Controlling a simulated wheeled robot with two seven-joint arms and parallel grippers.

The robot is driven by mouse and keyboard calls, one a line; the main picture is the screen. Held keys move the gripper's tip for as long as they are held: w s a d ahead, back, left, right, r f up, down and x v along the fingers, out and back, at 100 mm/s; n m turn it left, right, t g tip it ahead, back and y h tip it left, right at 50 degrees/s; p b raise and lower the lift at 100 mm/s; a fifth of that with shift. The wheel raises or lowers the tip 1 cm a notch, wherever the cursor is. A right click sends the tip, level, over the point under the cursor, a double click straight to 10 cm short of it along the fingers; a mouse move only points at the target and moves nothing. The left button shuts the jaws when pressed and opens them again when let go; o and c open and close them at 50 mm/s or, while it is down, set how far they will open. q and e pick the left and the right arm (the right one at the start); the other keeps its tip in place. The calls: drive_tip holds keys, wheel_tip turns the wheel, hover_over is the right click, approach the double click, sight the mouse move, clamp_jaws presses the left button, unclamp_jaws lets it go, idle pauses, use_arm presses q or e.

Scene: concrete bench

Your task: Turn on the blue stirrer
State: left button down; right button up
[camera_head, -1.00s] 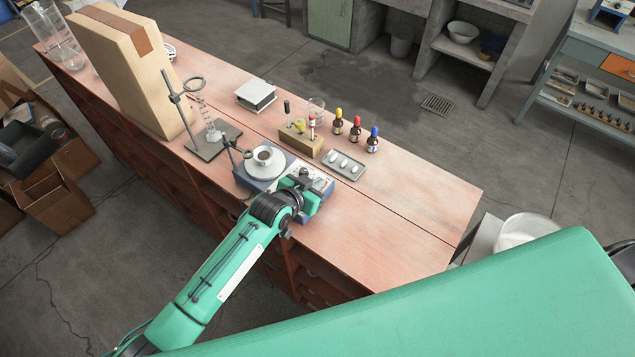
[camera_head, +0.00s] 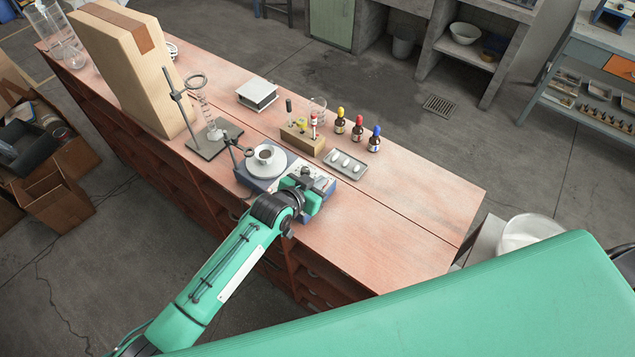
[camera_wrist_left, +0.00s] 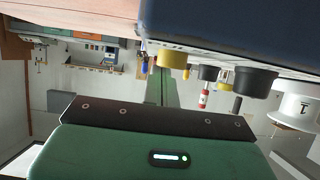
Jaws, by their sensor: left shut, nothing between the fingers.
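The blue stirrer (camera_head: 253,183) stands on the bench, with a round white plate (camera_head: 266,166) on top and a small cup of dark contents on the plate. My left gripper (camera_head: 308,183) is over the stirrer's pale control panel and hides much of it. In the left wrist view the stirrer's blue body (camera_wrist_left: 235,22) fills the upper right, with a yellow knob (camera_wrist_left: 173,59) and a larger black knob (camera_wrist_left: 255,82) on it. The left fingers (camera_wrist_left: 162,86) are shut and empty, near the yellow knob; whether they touch it I cannot tell. My right gripper is not in view.
A metal tray (camera_head: 361,169) with white pieces lies right of the stirrer, by a wooden vial block (camera_head: 302,139) and several dropper bottles (camera_head: 357,130). A stand with a coil (camera_head: 214,136) is at left. The bench's right end (camera_head: 420,215) is clear.

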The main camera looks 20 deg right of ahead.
use_arm(q)
drive_tip(key=shift+w+d+r, duration=0.2)
drive_tip(key=shift+w+d, duration=0.1)
drive_tip(key=shift+d, duration=0.05)
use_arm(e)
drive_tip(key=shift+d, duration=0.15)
use_arm(q)
drive_tip(key=shift+r, duration=0.15)
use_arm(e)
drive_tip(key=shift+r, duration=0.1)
